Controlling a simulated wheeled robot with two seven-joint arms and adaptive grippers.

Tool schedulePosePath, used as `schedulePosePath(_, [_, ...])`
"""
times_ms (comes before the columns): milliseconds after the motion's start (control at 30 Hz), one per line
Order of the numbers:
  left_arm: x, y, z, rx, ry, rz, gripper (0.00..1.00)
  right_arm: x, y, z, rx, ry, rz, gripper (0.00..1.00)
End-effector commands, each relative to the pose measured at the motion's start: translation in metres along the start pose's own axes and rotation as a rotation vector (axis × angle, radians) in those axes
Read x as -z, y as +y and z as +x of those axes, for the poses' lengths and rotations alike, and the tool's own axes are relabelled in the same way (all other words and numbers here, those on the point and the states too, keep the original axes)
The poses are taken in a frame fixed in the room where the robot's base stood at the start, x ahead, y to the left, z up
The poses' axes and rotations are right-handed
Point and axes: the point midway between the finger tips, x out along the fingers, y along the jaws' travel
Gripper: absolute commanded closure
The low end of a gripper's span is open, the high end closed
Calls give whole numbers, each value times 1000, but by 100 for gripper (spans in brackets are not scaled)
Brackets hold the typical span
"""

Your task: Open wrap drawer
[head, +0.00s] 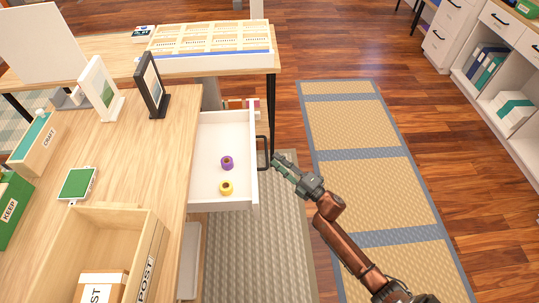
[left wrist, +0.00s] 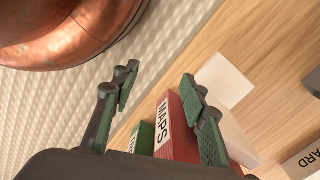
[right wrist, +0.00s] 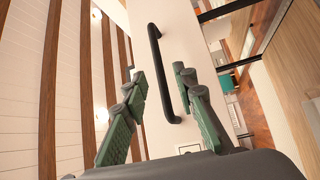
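The white drawer (head: 208,155) stands pulled out from the wooden desk at its right side. A purple roll (head: 227,163) and a yellow roll (head: 226,187) lie inside it. Its black bar handle (head: 266,152) is on the drawer's right-hand front. My right gripper (head: 277,160) is just beside the handle in the head view. In the right wrist view its fingers (right wrist: 160,82) are open, and the handle (right wrist: 157,52) shows in the gap, not clamped. My left gripper (left wrist: 160,80) is open and empty in the left wrist view. It is out of the head view.
A wooden POST box (head: 155,245), a green pad (head: 77,183) and picture frames (head: 151,85) stand on the desk. A red MAPS box (left wrist: 175,128) is beyond my left fingers. Floor with a mat (head: 350,140) is clear on the right.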

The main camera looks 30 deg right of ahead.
Motion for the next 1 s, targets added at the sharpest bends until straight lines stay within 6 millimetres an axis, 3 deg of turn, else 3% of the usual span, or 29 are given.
schedulePosePath(133, [0, 0, 0, -1, 0, 0, 60, 0, -1, -30, 3, -1, 0, 74])
schedulePosePath(333, [0, 0, 0, -1, 0, 0, 60, 0, 0, -51, 1, -1, -1, 74])
schedulePosePath(1000, [0, 0, 0, 0, 0, 0, 60, 0, 0, -55, 0, 0, -1, 74])
